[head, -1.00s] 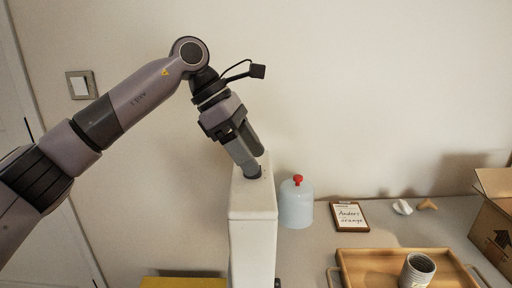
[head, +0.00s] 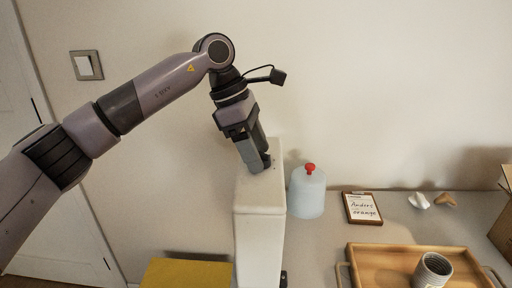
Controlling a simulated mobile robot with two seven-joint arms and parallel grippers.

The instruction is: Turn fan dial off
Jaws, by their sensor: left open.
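A tall white box-shaped body (head: 259,225), which may be the fan housing, stands upright in the middle. My left gripper (head: 259,162) comes down over its top from the upper left. Its grey fingers point down at the top face, and a small dark part shows by the fingertips. I cannot tell whether this part is the dial or a fingertip, or whether the fingers touch the top. The left gripper is open. No dial is clearly visible; the fingers may hide it. My right gripper is not in view.
A cardboard box (head: 504,232) is at the right edge. A yellow surface (head: 187,273) lies lower left.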

